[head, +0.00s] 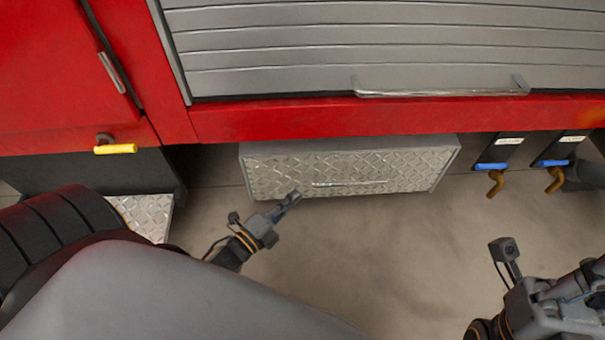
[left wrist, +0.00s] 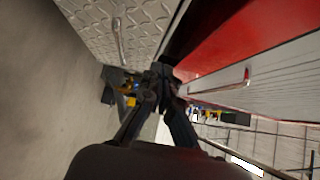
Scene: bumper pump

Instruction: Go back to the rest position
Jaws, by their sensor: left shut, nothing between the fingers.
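My left gripper (head: 293,197) is shut and empty, in front of the diamond-plate box below the truck, near its lower edge in the head view. In the left wrist view the fingertips of my left gripper (left wrist: 160,75) meet, with nothing between them. My right arm (head: 550,305) comes in at the lower right of the head view; its fingertips are not visible.
A diamond-plate box (head: 390,165) with a handle hangs under the red truck (head: 300,122). A grey roller shutter (head: 400,45) with a bar handle is above. Blue-levered valves (head: 490,166) are at right, a yellow handle (head: 115,149) at left. Bare floor (head: 390,255) lies between my arms.

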